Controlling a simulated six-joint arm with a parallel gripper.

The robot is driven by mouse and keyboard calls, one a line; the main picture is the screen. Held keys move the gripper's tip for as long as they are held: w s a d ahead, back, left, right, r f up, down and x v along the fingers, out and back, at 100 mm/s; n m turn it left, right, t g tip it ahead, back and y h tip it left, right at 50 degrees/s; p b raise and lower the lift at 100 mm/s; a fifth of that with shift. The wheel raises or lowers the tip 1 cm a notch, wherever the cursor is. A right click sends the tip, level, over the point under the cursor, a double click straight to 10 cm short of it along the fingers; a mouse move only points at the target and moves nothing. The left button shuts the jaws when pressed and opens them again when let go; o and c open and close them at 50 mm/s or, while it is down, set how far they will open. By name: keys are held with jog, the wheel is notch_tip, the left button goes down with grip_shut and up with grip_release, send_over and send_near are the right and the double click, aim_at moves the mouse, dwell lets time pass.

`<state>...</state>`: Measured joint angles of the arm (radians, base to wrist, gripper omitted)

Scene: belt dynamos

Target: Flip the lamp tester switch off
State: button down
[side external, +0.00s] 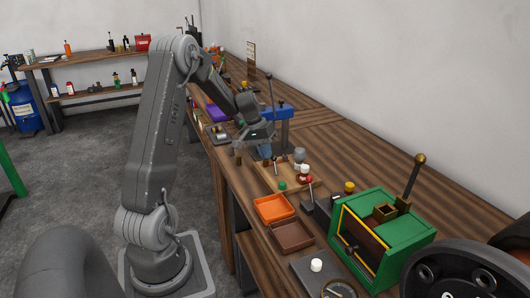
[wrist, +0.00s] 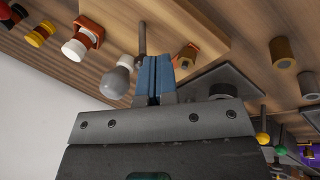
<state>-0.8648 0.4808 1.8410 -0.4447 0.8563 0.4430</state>
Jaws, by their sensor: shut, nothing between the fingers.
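The lamp tester appears to be a light wooden board (side external: 270,185), which also shows in the wrist view (wrist: 205,28). A grey bulb (wrist: 118,80) stands on it, seen also in the side view (side external: 299,154). A thin dark lever (wrist: 141,36), apparently the switch, rises just beyond my fingertips in the wrist view. Its tilt and any contact are unclear. My gripper (wrist: 155,72) has its blue fingers shut and empty, pointing down over the board's far end in the side view (side external: 264,152).
Beside the bulb is a red holder with a white cap (wrist: 76,46). Orange (side external: 273,208) and brown (side external: 292,236) trays lie nearer the camera. A green box (side external: 405,235) with a tall lever stands right. A blue-topped press (side external: 282,113) stands close behind my gripper.

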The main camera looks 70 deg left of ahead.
jog(key=shift+d+r+y, duration=0.2)
jog(key=shift+d+y, duration=0.25)
jog(key=shift+y, duration=0.25)
jog(key=shift+d+r+y, duration=0.25)
jog(key=shift+d+y, duration=0.55)
jog(key=shift+y, duration=0.2)
jog(key=shift+d, duration=1.4)
jog(key=shift+r, duration=0.8)
jog(key=shift+a, duration=0.15)
